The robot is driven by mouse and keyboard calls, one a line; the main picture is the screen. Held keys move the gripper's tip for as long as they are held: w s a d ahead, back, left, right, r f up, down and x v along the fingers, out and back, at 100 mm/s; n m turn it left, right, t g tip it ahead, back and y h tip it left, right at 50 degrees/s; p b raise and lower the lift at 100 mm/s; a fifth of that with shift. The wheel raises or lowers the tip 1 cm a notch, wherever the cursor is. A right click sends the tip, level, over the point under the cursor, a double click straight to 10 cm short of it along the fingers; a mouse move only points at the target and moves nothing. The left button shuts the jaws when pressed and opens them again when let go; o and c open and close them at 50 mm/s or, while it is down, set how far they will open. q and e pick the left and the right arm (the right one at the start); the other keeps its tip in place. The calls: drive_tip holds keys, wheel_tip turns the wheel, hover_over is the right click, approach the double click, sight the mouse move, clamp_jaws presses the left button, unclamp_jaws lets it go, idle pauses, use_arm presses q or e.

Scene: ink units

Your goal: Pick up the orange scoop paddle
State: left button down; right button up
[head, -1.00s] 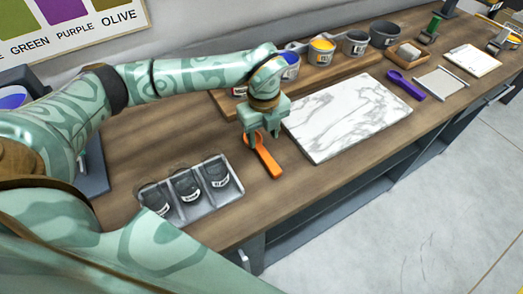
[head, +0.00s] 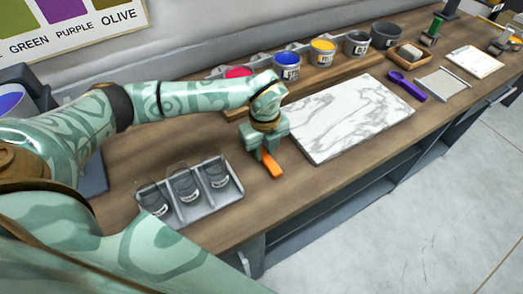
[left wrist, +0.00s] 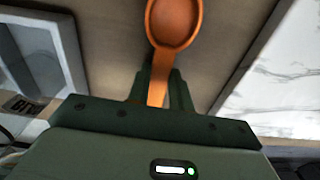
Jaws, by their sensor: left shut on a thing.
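The orange scoop paddle (head: 273,168) lies at the wooden counter's near part, left of the marble slab. In the left wrist view its round bowl (left wrist: 175,20) points away from my gripper and its handle runs between the fingers. My left gripper (head: 267,154) is shut on the handle, low over the counter; it also shows in the left wrist view (left wrist: 160,88). In the head view the gripper hides part of the paddle. I cannot tell whether the paddle touches the counter. My right gripper is not in view.
The white marble slab (head: 345,117) lies just right of the gripper. A grey tray with several dark cups (head: 232,189) stands to the left. Pots of colour (head: 287,66) line the back. A purple scoop (head: 407,87) lies beyond the slab.

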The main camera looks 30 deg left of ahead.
sight(265, 154)
use_arm(q)
drive_tip(key=shift+r, duration=0.6)
wheel_tip(265, 154, up, 3)
drive_tip(key=shift+d+f+p, duration=0.15)
drive_tip(key=shift+f+p, duration=0.05)
drive_tip(key=shift+p, duration=0.25)
drive_tip(key=s+d+r, duration=0.3)
drive_tip(key=d+r, duration=0.1)
drive_tip(key=d, duration=0.2)
drive_tip(key=s+d+r+p, duration=0.1)
drive_tip(key=s+d+r, duration=0.2)
drive_tip(key=d+r, duration=0.2)
drive_tip(key=shift+s+d+r, duration=0.15)
drive_tip(key=shift+s+d, duration=0.1)
drive_tip(key=shift+d, duration=0.3)
drive_tip(key=c, duration=1.9)
unclamp_jaws()
clamp_jaws()
